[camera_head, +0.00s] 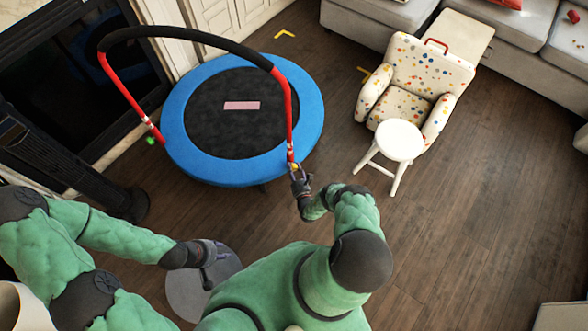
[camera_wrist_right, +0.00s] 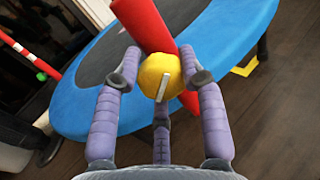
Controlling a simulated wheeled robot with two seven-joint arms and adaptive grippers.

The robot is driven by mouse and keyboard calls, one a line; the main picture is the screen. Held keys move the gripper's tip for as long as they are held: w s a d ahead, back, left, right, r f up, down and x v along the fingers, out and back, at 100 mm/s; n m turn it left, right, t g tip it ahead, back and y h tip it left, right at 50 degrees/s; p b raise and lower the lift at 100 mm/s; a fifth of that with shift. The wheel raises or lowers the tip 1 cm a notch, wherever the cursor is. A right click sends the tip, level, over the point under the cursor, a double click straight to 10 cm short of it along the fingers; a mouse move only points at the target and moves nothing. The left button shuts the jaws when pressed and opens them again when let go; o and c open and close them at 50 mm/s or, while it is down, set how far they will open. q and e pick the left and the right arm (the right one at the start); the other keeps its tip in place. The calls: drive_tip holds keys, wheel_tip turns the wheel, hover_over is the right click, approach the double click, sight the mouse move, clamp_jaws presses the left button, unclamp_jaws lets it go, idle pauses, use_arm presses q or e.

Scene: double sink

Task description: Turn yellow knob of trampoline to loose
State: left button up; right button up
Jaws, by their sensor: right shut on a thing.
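The trampoline has a blue padded rim (camera_head: 195,165), a black mat (camera_head: 235,125) and a handlebar with red posts (camera_head: 289,115) and a black grip. The yellow knob (camera_wrist_right: 157,75) sits low on the near right post; in the head view it shows small just above my gripper. My right gripper (camera_wrist_right: 160,72) is shut on the yellow knob, with a finger on each side of it and the red post (camera_wrist_right: 155,25) just beyond. A green knob (camera_head: 150,140) is on the left post. My left gripper (camera_head: 216,252) is away from the trampoline, low at the left; its finger state is unclear.
A white stool (camera_head: 399,142) and a spotted armchair (camera_head: 430,75) stand to the right. A dark column-like object (camera_head: 70,165) stands at the left. A round grey disc (camera_head: 190,300) is below my left gripper.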

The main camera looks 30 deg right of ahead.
drive_tip(key=n, duration=0.4)
drive_tip(key=shift+w+r+n, duration=0.15)
drive_tip(key=shift+r+n, duration=0.1)
drive_tip(key=shift+n, duration=0.05)
drive_tip(key=shift+a+n, duration=0.1)
drive_tip(key=shift+n, duration=1.8)
drive_tip(key=shift+w, duration=0.1)
drive_tip(key=o, duration=1.1)
drive_tip(key=shift+f, duration=0.1)
drive_tip(key=shift+s+a+f, duration=0.1)
drive_tip(key=shift+s, duration=0.35)
use_arm(q)
drive_tip(key=shift+a, duration=0.25)
use_arm(e)
drive_tip(key=v, duration=1.1)
drive_tip(key=shift+s, duration=0.2)
